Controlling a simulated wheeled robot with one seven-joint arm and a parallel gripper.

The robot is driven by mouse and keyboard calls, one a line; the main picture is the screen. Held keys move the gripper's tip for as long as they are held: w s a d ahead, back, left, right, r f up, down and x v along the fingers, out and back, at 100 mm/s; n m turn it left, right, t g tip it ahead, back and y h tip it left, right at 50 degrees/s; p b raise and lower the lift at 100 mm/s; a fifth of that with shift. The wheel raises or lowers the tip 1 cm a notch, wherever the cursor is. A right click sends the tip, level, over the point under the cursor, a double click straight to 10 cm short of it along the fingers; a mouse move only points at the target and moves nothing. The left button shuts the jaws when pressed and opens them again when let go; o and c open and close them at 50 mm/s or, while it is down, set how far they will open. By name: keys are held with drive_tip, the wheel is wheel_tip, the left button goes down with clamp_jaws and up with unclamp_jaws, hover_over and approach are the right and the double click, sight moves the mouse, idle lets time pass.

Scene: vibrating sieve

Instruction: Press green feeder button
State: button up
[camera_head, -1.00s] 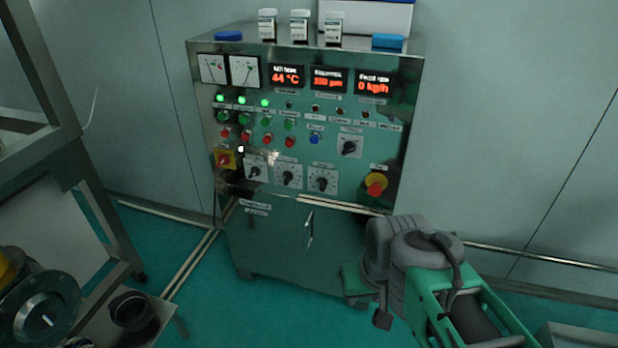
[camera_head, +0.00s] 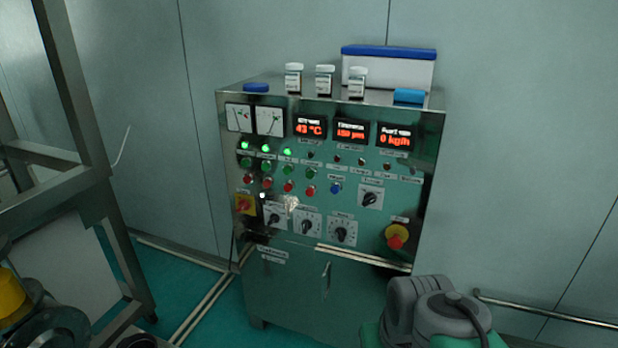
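The control cabinet (camera_head: 330,283) stands against the wall, its panel facing me. A row of green buttons crosses the panel, with red buttons below it. The labels are too small to read, so I cannot tell for sure which is the feeder button. The rightmost green button (camera_head: 310,174) sits under a dark lamp (camera_head: 310,155). The other green buttons (camera_head: 287,170) sit under lit green lamps (camera_head: 287,152). The feed display (camera_head: 395,135) reads 0 kg/h. Only grey and green links of my arm show, at the lower right; my gripper is out of view.
A red emergency knob on yellow (camera_head: 396,237), a blue button (camera_head: 336,188) and rotary dials (camera_head: 341,232) share the panel. Several bottles (camera_head: 325,80) and a white box (camera_head: 388,72) stand on the cabinet. A metal frame (camera_head: 66,120) stands at left. Floor shows between frame and cabinet.

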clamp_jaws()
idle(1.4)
